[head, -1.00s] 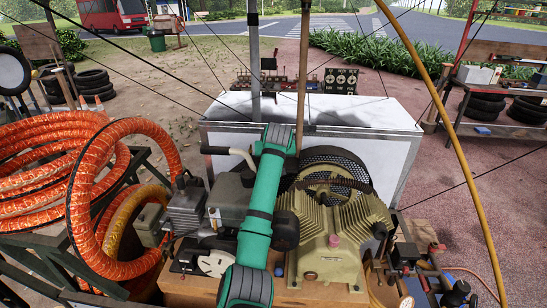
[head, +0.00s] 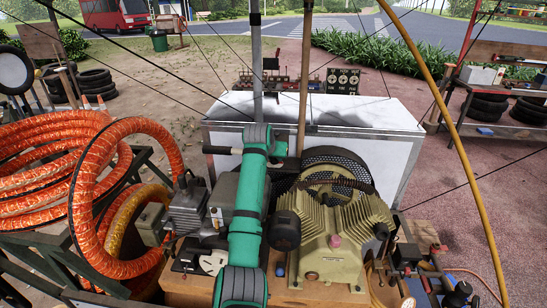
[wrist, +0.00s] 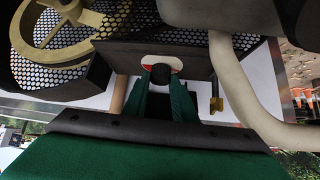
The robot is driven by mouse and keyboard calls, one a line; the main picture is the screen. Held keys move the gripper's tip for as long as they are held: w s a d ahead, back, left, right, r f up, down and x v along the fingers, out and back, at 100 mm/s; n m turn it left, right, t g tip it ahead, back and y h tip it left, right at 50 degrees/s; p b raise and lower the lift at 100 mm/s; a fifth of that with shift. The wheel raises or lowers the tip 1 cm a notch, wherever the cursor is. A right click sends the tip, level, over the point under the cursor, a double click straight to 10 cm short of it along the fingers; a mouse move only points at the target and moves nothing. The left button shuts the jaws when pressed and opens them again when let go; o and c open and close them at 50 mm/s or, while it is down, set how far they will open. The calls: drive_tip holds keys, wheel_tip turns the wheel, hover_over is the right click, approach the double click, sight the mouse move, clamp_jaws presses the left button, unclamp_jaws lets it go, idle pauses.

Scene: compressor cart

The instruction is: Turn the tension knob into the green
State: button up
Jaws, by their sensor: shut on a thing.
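The tension knob (wrist: 161,72) is a small dark round knob on the face of a dark box, seen in the wrist view. Behind it is a pale oval dial plate (wrist: 160,61) with red showing beside the knob. My gripper (wrist: 166,78) has its two green fingers on either side of the knob, shut on it. The fingers cover the lower part of the dial, so I cannot make out a pointer or a green zone. In the head view my green arm blocks the knob and the gripper.
The compressor (head: 335,235) with its finned body stands right of my arm. A perforated belt guard (wrist: 60,60) and a pale curved pipe (wrist: 240,85) flank the gripper closely in the wrist view. Orange hose coils (head: 45,175) stand at the left, and a yellow hose (head: 465,165) crosses the right.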

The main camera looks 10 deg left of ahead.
drive_tip(key=o, duration=1)
drive_tip(key=shift+o, duration=0.2)
drive_tip(key=shift+s+r, duration=0.1)
drive_tip(key=v, duration=1)
drive_tip(key=shift+s+r, duration=0.15)
drive_tip(key=shift+r, duration=0.1)
drive_tip(key=shift+a, duration=0.1)
